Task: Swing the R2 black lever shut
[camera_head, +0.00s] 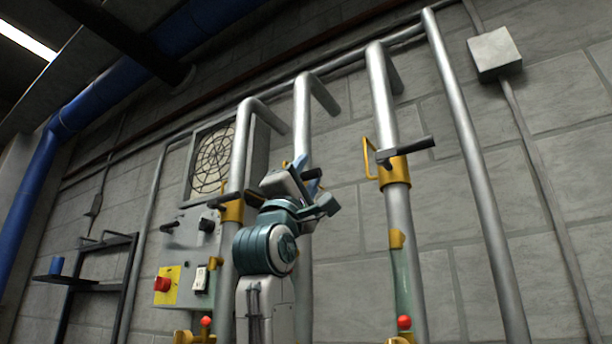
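My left gripper (312,197) is raised in front of the middle pipe, its arm coming up from below. Its fingers are seen edge-on, so their gap is unclear. A black lever end (311,174) shows just behind and above the gripper; a blue part beside it is partly covered. I cannot tell whether the gripper touches this lever. Another black lever (217,201) sits on the yellow valve of the left pipe. A third black lever (408,151) sticks out to the right from the yellow valve (394,172) on the right pipe. No R2 label is readable. My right gripper is out of view.
A grey control box (187,255) with a red knob (162,284) is on the wall at left, below a round fan grille (213,160). Red-topped small valves (404,322) are low on the pipes. A black shelf (75,282) is at far left.

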